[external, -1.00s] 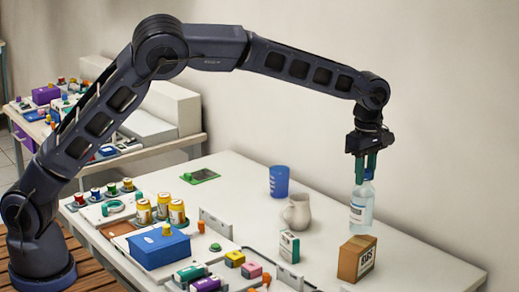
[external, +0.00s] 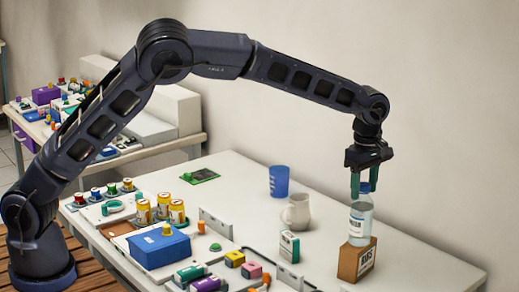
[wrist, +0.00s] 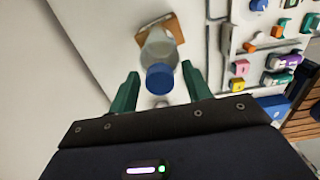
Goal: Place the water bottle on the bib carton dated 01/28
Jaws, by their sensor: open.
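The clear water bottle (external: 361,220) with a blue cap and white label stands upright on top of the brown bib carton (external: 356,260) near the table's right side. A date on the carton is too small to read. My gripper (external: 365,188) is open, its green fingers on either side of the bottle's cap. In the wrist view, the bottle's blue cap (wrist: 160,78) lies between the spread fingers (wrist: 158,92), with a gap on both sides. The carton (wrist: 178,27) shows partly behind the bottle.
A white and green box (external: 289,247), a white jug (external: 297,211) and a blue cup (external: 279,181) stand left of the carton. Bottles, a blue box (external: 159,247) and small blocks crowd the table's left and front. The table right of the carton is clear.

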